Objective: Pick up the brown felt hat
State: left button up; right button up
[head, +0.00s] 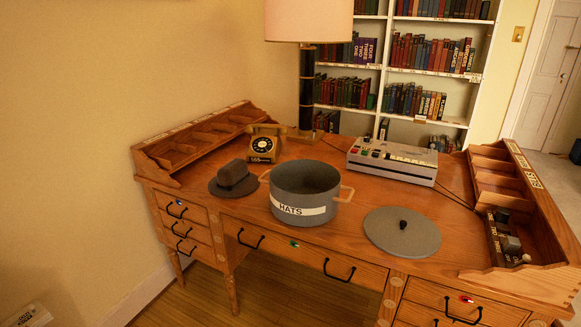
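The felt hat (234,178) sits brim down on the left part of the wooden desk. It looks dark grey-brown, with a creased crown and a wide brim. A large grey pot (305,197) with a "HATS" label stands just to the right of it. The pot's left handle comes close to the hat's brim. Neither of my grippers shows in the head view.
The desk (348,230) has raised compartments at both ends. A gold telephone (264,143) stands behind the hat and a lamp (306,85) behind that. A grey lid (402,232) lies right of the pot. A switch box (392,161) is at the back right.

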aim_at(234, 180)
jog(key=i, duration=0.95)
jog(key=u, duration=0.5)
